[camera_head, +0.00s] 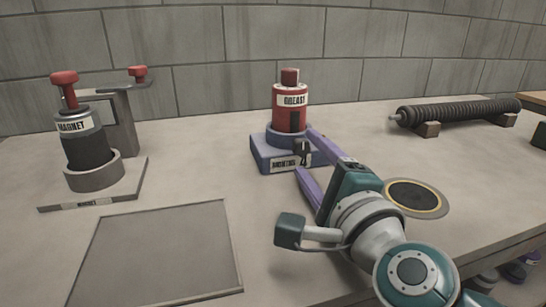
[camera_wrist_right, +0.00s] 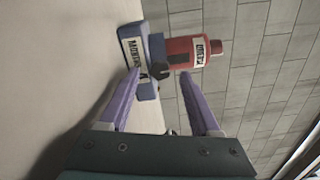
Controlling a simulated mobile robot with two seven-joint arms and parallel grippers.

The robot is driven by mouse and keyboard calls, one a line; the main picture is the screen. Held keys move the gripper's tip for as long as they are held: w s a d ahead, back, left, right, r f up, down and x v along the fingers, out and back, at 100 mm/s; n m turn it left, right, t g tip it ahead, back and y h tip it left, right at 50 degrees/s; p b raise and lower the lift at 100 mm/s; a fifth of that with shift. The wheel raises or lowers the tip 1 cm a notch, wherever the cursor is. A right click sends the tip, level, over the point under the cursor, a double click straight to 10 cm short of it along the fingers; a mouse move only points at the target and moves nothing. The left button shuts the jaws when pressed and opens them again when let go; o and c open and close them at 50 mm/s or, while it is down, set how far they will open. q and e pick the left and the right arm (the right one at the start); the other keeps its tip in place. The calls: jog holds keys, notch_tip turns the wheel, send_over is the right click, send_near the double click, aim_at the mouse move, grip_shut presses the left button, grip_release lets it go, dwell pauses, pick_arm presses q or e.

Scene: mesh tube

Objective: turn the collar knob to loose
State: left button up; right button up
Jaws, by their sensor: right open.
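A red cylinder (camera_head: 289,112) with a white label stands upright in a blue-purple collar base (camera_head: 262,155) near the middle of the table. A small dark knob (camera_head: 302,148) sticks out from the front of the collar; it also shows in the wrist view (camera_wrist_right: 161,70). My right gripper (camera_head: 304,153) is open, with its two purple fingers reaching toward the collar from the front right. In the wrist view the fingertips (camera_wrist_right: 158,74) lie on either side of the knob, with gaps showing. Whether the knob is fully between them in depth is unclear. My left gripper is not in view.
At the left, a dark cylinder labelled magnet (camera_head: 88,150) with a red top stands in a grey ring on a plate. A square panel (camera_head: 160,255) lies front left. A dark ribbed tube (camera_head: 460,111) rests at the back right. A round disc (camera_head: 412,197) lies right of my gripper.

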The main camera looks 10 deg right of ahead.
jog(key=s, duration=0.8)
jog(key=shift+s+d+p, duration=0.1)
jog(key=shift+d+p, duration=0.05)
jog(key=shift+p, duration=0.25)
jog(key=s+a+r+n+g+y+p, duration=0.3)
jog(key=s+a+r+n+p, duration=0.1)
jog(key=r+n+p, duration=0.25)
jog(key=s+a+r+n+g+y+p, duration=0.35)
jog(key=r+n+p, duration=0.25)
jog(key=n+p, duration=0.2)
jog(key=s+d+r+n+g+h+p, duration=0.75)
jog(key=s+d+p, duration=0.25)
jog(key=s+p, duration=0.3)
notch_tip(320, 180, up, 37)
jog(key=p, duration=3.7)
jog(key=shift+s+d+y, duration=0.3)
jog(key=shift+s, duration=0.15)
